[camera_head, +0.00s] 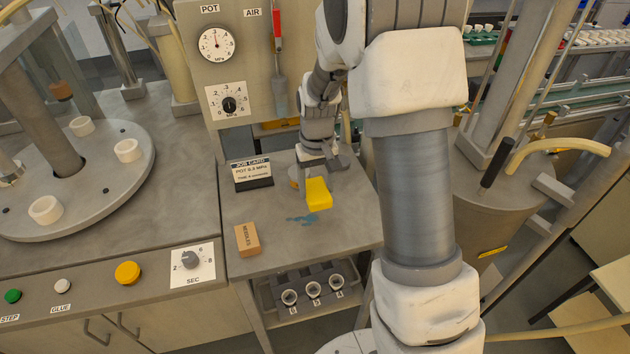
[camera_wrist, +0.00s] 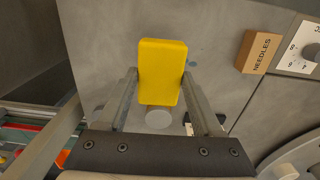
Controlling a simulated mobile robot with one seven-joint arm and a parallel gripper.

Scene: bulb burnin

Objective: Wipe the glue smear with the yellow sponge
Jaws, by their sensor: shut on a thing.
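The yellow sponge (camera_head: 318,194) is held between the fingers of my gripper (camera_head: 312,178). In the wrist view the sponge (camera_wrist: 162,68) sits between both fingertips of the gripper (camera_wrist: 160,88), its far end sticking out past them. The glue smear (camera_head: 302,219) is a blue patch on the grey bench top, just in front of and slightly left of the sponge. In the wrist view only a small blue bit of the smear (camera_wrist: 192,63) shows beside the sponge. I cannot tell whether the sponge touches the bench.
A brown NEEDLES box (camera_head: 248,239) stands left of the smear near the bench's front. A job card (camera_head: 251,173) stands behind it. A gauge panel (camera_head: 228,70) rises at the back. The bench (camera_head: 345,222) right of the smear is clear. A pot (camera_head: 495,210) stands further right.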

